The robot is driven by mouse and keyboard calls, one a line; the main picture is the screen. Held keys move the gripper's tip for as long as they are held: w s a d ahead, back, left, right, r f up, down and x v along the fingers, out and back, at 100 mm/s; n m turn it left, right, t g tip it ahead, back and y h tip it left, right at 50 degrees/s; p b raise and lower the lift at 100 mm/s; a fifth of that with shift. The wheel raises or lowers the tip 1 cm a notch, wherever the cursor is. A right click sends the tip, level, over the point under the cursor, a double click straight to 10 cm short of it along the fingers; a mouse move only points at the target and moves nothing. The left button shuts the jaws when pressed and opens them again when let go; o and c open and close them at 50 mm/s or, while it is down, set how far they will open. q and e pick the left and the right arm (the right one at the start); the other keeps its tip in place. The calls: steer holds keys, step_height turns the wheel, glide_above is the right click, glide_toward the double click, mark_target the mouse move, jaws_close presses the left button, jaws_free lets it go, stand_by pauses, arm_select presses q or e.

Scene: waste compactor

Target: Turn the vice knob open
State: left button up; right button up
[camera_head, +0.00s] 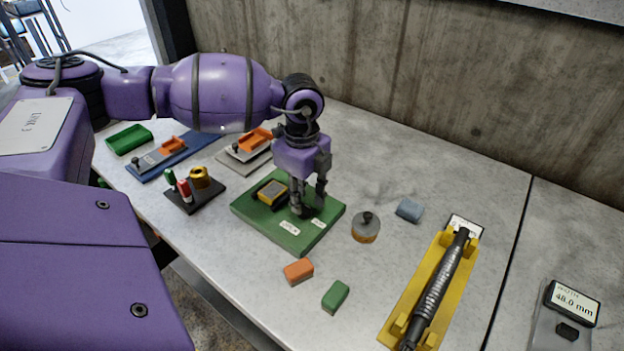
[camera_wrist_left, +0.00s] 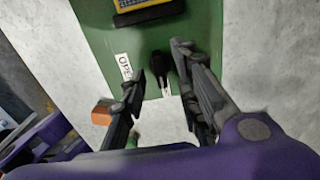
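The green board (camera_head: 314,233) lies on the grey table, with a yellow and black vice block (camera_head: 271,192) on it and white labels near its front edge. In the left wrist view the board (camera_wrist_left: 105,40) carries a label (camera_wrist_left: 125,67) that seems to read "OPEN", and the block (camera_wrist_left: 146,8) is at the top. A small dark knob (camera_wrist_left: 184,68) shows between my left gripper's fingers. My left gripper (camera_head: 308,208) points down over the board with its fingers apart; whether they touch the knob cannot be told. In the head view the gripper hides the knob.
Orange (camera_head: 298,271) and green (camera_head: 335,295) blocks lie in front. A yellow cradle (camera_head: 404,305) holds a dark rod. A dark stand (camera_head: 190,200) is at left; a concrete wall rises behind.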

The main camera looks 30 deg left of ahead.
arm_select(q)
steer(key=shift+f, duration=0.6)
steer(key=shift+c, duration=0.4)
jaws_close()
steer(key=shift+m, duration=0.4)
steer(key=m, duration=0.3)
steer(key=shift+r+m+p, duration=0.1)
steer(key=shift+m+p, duration=0.2)
steer(key=shift+p, duration=0.1)
steer(key=m, duration=0.9)
steer(key=shift+m, duration=0.4)
steer(key=shift+m+b, duration=0.4)
steer(key=shift+m, duration=1.5)
